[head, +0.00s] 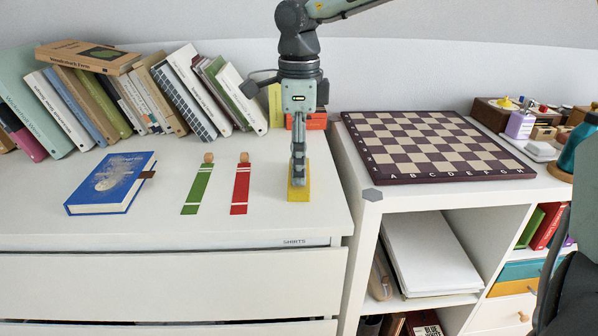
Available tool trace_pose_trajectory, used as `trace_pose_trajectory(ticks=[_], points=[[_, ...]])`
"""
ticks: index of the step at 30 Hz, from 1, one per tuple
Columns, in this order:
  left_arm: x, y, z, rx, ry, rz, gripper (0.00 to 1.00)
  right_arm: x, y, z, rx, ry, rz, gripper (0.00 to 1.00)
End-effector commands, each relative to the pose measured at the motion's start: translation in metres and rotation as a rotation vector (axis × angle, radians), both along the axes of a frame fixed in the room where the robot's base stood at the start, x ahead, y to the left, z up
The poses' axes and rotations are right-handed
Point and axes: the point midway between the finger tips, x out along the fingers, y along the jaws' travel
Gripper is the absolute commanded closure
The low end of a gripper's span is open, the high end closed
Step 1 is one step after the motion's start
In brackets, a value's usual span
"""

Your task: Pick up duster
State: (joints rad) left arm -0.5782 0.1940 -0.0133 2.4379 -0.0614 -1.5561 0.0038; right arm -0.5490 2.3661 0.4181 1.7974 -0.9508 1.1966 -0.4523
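A yellow block, which looks like the duster (299,195), lies on the white cabinet top near its right end. My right gripper (298,180) points straight down over it, its arm coming in from the upper right. The fingers are seen edge-on, one behind the other, and cover the middle of the block. The gap between them is hidden, so I cannot tell whether they grip it. The block appears to rest on the surface. My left gripper is not in view.
Left of the duster lie a red strip (241,188), a green strip (198,190) and a blue book (112,184). A row of leaning books (180,90) stands behind. A chessboard (432,146) lies on the unit to the right. The cabinet's front area is clear.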

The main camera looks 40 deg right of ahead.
Motion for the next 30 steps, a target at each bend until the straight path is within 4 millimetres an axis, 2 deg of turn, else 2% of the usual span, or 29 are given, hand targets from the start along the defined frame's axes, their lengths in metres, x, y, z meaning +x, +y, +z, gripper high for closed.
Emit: trace_pose_trajectory(ticks=[8, 14, 24, 30], points=[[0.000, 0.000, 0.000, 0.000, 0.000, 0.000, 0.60, 0.001, 0.000, 0.011, -0.001, -0.003, 0.000, 0.53], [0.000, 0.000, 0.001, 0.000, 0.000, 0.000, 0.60, 0.001, 0.000, 0.042, -0.001, -0.005, 0.000, 0.53], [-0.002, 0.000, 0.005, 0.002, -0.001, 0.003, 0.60, 0.021, 0.073, 0.085, -0.003, 0.000, 0.003, 0.53], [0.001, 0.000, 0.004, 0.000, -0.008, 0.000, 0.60, 0.028, 0.102, 0.103, 0.003, 0.002, 0.002, 0.53]])
